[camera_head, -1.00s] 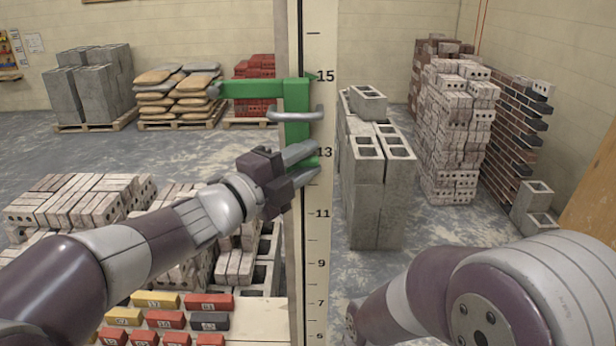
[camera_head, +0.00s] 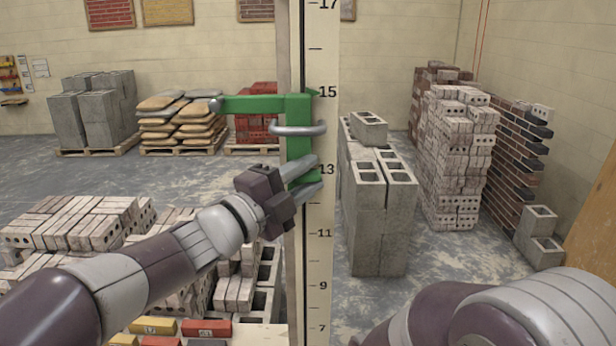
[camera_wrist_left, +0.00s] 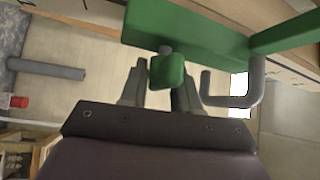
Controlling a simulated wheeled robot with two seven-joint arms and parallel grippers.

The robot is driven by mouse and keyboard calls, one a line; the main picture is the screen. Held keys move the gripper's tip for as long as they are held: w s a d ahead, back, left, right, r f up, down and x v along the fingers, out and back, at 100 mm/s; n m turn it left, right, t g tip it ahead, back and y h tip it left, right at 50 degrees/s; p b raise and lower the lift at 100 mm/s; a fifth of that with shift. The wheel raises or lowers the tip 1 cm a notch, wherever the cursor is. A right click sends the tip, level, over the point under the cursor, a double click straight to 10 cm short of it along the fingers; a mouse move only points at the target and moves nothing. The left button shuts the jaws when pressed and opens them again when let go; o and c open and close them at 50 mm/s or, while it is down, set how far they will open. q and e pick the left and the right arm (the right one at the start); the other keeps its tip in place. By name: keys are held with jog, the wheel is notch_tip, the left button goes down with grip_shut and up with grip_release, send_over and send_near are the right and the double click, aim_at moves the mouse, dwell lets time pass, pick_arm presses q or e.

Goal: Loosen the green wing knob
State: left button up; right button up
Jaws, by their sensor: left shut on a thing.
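A green slider (camera_head: 298,120) sits around the upright graduated staff (camera_head: 321,220), its top level with the 15 mark, a green arm reaching left. A grey bent handle (camera_head: 298,130) sticks out of it. The green wing knob (camera_wrist_left: 167,70) shows in the left wrist view on a short stem under the green body, between my two fingers. My left gripper (camera_head: 308,176) is shut on that knob, low on the slider near the 13 mark. In the head view the fingers mostly hide the knob. My right arm is at the lower right; its gripper is out of view.
Concrete blocks (camera_head: 376,205) stand right of the staff, with a pale brick stack (camera_head: 456,150) behind. Pale bricks (camera_head: 75,228) lie at left under my left arm. Sacks on a pallet (camera_head: 180,120) are at the back. Open floor lies between.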

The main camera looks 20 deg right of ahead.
pick_arm(q)
jog(key=shift+w+f, duration=0.1)
jog(key=shift+f, duration=0.3)
jog(key=o, duration=0.7)
jog(key=shift+o, duration=1.4)
jog(key=shift+a, duration=0.2)
jog(key=shift+a+r, duration=0.2)
jog(key=shift+a, duration=0.1)
jog(key=b+v, duration=0.5)
jog(key=v, duration=0.7)
jog(key=shift+a+b, duration=0.35)
pick_arm(e)
notch_tip(320, 180, down, 6)
jog(key=shift+a+r, duration=0.15)
